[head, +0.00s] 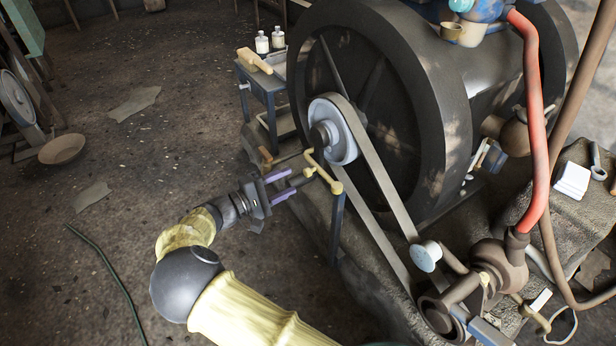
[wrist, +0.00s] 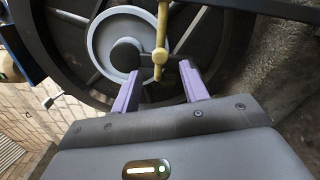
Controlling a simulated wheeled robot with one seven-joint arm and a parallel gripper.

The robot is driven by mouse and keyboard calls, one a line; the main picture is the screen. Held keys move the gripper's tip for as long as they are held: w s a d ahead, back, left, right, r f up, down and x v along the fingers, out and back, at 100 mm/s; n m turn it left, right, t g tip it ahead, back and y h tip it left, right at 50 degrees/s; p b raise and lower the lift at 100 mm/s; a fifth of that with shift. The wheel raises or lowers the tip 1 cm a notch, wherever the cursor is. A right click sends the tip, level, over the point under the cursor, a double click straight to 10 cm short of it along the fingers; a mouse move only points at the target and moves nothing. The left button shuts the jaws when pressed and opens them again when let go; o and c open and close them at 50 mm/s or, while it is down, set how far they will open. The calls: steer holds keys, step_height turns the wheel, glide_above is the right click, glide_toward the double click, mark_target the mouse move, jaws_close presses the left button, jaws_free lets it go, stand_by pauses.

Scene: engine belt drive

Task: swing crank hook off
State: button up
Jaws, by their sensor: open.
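The crank hook appears as a pale yellow bar with a rounded end (head: 322,172) in front of the pulley hub on the flywheel's near side. In the wrist view its yellow bar (wrist: 161,34) comes down from the top edge to a knob near the hub. My gripper (head: 292,181) is open, with its two purple fingers pointing at the crank from the left. In the wrist view the fingers (wrist: 161,72) stand apart on either side below the knob, and nothing is gripped between them. Whether a finger touches the crank I cannot tell.
The large dark flywheel (head: 312,82) carries a grey pulley (head: 347,148) with a belt (head: 377,168) running down to a lower pulley. A small blue table (head: 262,84) with a brush and bottles stands behind. A red hose (head: 537,130) hangs at right. The floor at left is mostly clear.

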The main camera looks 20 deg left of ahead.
mark_target(305, 174)
steer(key=b+x, duration=0.2)
steer(key=x, duration=0.5)
steer(key=shift+f+b, duration=0.15)
steer(key=shift+b, duration=0.15)
steer(key=shift+w+d, duration=0.15)
steer(key=shift+w, duration=0.1)
jaws_close()
